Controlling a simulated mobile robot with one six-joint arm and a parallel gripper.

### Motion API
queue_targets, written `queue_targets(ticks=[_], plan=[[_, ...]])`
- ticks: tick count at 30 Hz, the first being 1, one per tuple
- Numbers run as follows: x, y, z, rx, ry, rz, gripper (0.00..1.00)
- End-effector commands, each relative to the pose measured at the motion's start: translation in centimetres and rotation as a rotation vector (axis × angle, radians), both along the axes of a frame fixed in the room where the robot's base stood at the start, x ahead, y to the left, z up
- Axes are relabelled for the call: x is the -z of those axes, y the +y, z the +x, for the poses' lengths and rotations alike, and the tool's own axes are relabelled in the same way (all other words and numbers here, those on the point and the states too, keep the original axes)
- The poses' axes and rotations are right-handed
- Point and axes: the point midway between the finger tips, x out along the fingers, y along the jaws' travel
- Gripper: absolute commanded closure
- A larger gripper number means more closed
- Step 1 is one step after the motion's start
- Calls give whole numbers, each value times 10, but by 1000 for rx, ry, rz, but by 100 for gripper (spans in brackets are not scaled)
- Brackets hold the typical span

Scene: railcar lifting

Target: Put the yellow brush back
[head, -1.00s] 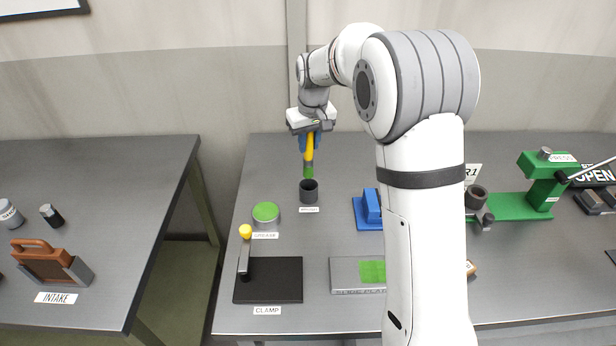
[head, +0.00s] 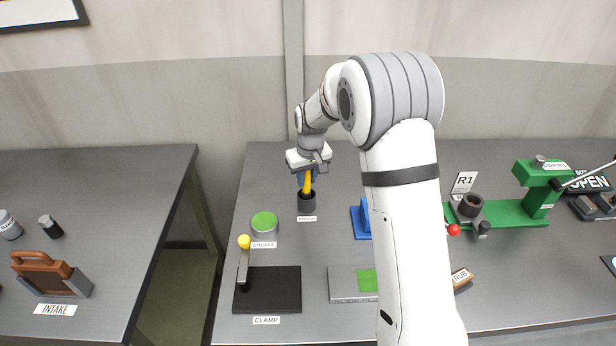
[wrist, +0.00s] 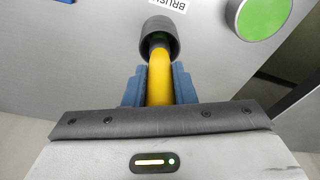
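The yellow brush (head: 308,182) points down from my gripper (head: 305,178), with its lower end inside the dark round holder (head: 307,203) labelled as the brush place. In the wrist view the yellow handle (wrist: 160,78) runs between the two blue fingers (wrist: 160,88) and into the mouth of the dark holder (wrist: 159,36). My gripper is shut on the handle, above the holder. The green bristle end is mostly hidden inside the holder.
A grease tin (head: 264,223) with green top stands left of the holder. A blue block (head: 361,220) stands to the right. The clamp (head: 268,290) with its yellow knob and a grey plate (head: 347,284) with a green patch are nearer the front.

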Motion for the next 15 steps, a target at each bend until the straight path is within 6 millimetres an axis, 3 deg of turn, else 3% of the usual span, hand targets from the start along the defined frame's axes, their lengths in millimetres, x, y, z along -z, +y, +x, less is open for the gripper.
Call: queue_targets(ticks=[8,15], plan=[[0,0,0,-1,1,-1,55],[-1,1,0,-1,0,0,55]])
